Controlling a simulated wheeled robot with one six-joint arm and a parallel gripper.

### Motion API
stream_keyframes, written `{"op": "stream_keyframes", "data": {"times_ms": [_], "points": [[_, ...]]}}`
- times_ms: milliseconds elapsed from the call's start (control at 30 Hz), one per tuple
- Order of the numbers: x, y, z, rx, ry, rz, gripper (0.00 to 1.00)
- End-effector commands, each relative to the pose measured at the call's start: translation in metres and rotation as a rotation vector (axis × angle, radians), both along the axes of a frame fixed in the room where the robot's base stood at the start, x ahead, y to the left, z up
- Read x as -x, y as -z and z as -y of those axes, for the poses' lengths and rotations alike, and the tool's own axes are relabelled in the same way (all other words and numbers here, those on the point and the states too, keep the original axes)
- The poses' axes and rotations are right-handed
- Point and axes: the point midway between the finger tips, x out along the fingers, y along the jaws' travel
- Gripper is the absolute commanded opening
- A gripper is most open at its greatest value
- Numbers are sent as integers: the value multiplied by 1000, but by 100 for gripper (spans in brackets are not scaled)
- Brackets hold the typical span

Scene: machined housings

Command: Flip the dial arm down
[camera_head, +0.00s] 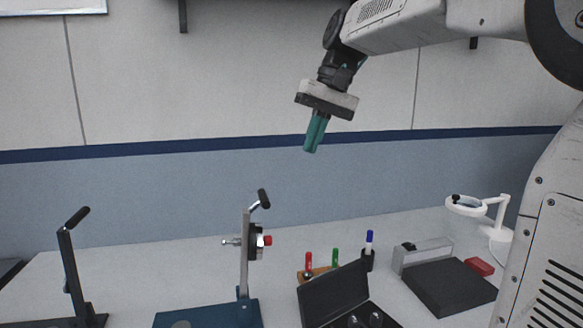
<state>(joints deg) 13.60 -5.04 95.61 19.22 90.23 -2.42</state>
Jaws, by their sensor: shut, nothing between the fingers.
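The dial arm (245,255) is a grey upright bar on a blue base (207,315), left of the picture's middle. It stands nearly vertical, with a black handle (263,199) at its top. A dark round dial with a red knob (267,240) sits on its side; the dial face cannot be seen. My gripper (310,151) has teal fingers, which are shut and empty. It points down in the air, higher in the picture than the dial arm and to its right, clearly apart from it.
A second, black upright arm (72,265) with a handle stands at the left. Right of the dial arm are an open black case (333,293), pens in a holder (322,272), a dark box (448,287), a red block (479,266) and a white magnifier lamp (497,232).

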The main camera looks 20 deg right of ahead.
Motion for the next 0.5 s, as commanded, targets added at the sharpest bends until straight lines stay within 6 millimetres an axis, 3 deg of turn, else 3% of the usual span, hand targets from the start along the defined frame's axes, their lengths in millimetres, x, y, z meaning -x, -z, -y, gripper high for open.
{"op": "stream_keyframes", "data": {"times_ms": [500], "points": [[-6,93,-34,1,-3,-2,0]]}}
